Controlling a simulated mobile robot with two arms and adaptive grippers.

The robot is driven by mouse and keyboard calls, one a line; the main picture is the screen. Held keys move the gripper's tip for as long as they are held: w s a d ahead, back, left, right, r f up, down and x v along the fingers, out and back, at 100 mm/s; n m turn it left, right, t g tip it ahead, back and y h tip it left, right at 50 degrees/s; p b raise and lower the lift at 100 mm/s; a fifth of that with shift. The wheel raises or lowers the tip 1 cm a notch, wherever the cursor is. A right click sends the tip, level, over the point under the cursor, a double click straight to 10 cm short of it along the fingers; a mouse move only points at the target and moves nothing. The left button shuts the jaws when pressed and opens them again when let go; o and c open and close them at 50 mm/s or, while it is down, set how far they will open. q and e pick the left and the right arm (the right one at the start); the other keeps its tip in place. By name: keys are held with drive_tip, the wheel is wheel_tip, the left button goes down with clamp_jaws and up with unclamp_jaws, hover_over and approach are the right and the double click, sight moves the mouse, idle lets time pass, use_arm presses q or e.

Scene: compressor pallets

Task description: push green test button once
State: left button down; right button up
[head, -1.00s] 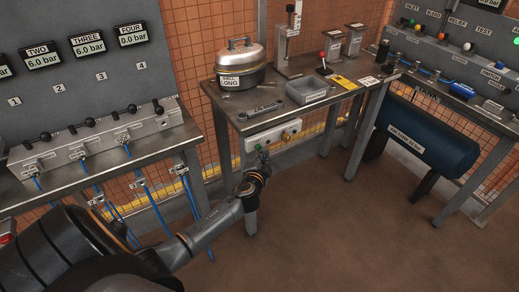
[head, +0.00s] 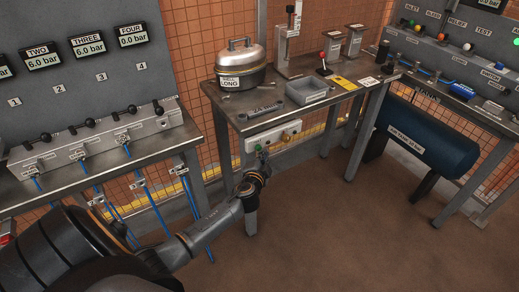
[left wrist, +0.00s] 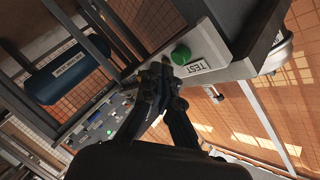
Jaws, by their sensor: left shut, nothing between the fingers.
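The green test button (left wrist: 181,54) shows in the left wrist view beside a white "TEST" label (left wrist: 196,67), on the face of a pale box. In the head view this box (head: 273,137) hangs under the front edge of the middle bench. My left gripper (left wrist: 163,68) is shut and empty, its fingertips close beside the button in the left wrist view. I cannot tell whether they touch it. In the head view my left gripper (head: 261,158) is in front of the box's left end and largely covers the button. My right gripper is not in view.
The middle bench (head: 236,118) carries a lidded pot (head: 241,68), a wrench (head: 262,109) and a grey tray (head: 311,90). A blue tank (head: 418,137) lies at the right. Blue hoses (head: 155,205) hang at the left. The floor at the front right is clear.

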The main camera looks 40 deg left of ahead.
use_arm(q)
drive_tip(key=shift+a, duration=0.15)
idle(0.3)
drive_tip(key=shift+w+a, duration=0.2)
drive_tip(key=shift+a, duration=0.05)
drive_tip(key=shift+w+a, duration=0.15)
drive_tip(key=shift+a, duration=0.35)
idle(0.9)
drive_tip(key=shift+d, duration=0.1)
drive_tip(key=shift+s+d, duration=0.35)
drive_tip(key=shift+d, duration=0.4)
drive_tip(key=shift+s+d, duration=0.3)
drive_tip(key=shift+d, duration=0.5)
drive_tip(key=shift+s+d, duration=0.35)
drive_tip(key=shift+d, duration=0.4)
drive_tip(key=shift+s+d, duration=0.3)
drive_tip(key=shift+d, duration=0.5)
